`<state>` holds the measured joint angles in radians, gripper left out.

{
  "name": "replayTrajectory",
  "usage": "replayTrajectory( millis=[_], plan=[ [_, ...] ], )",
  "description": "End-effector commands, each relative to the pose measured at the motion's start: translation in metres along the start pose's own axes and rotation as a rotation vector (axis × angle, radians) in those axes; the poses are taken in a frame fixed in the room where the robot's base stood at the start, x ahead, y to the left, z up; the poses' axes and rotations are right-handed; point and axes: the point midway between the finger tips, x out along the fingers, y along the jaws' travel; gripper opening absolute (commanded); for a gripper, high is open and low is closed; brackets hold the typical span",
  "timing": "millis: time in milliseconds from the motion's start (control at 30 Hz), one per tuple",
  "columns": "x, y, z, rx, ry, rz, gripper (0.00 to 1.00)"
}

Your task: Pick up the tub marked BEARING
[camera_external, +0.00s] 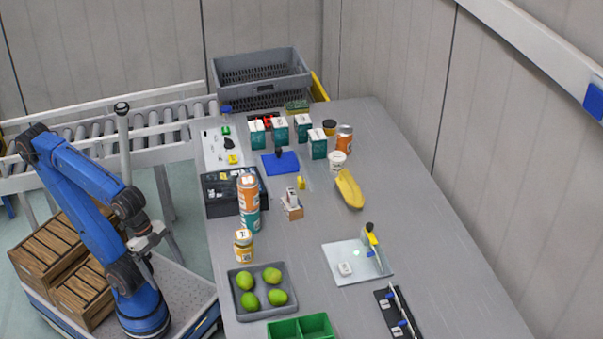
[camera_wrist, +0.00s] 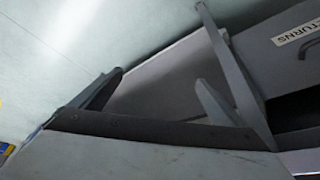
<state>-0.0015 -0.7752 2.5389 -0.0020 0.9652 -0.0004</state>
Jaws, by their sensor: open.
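No label reading BEARING is legible, so I cannot tell which container is the marked tub. In the external view a small white tub (camera_external: 337,160) stands near the back right, with an orange, white-banded container (camera_external: 344,139) behind it. A yellow-lidded jar (camera_external: 243,246) stands at the left edge, in front of an orange container (camera_external: 248,189) and a teal container (camera_external: 250,219). My gripper (camera_external: 150,242) hangs left of the table, apart from all of these. In the wrist view my gripper (camera_wrist: 158,92) is open, with nothing between its fingers.
The grey table (camera_external: 430,235) is fairly clear at right. A tray of green fruit (camera_external: 234,298) and a green divided box (camera_external: 316,326) are in front. The wrist view shows a RETURNS label (camera_wrist: 296,26).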

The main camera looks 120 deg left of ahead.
Motion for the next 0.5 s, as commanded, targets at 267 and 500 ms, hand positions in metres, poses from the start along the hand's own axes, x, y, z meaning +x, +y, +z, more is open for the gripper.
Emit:
replayTrajectory(
  millis=[267,500],
  plan=[
    [-0.0005,-0.0003,-0.0007,0.0,0.001,-0.001,0.6],
    [-0.0092,-0.0003,-0.0054,-0.001,0.003,-0.001,0.6]
  ],
)
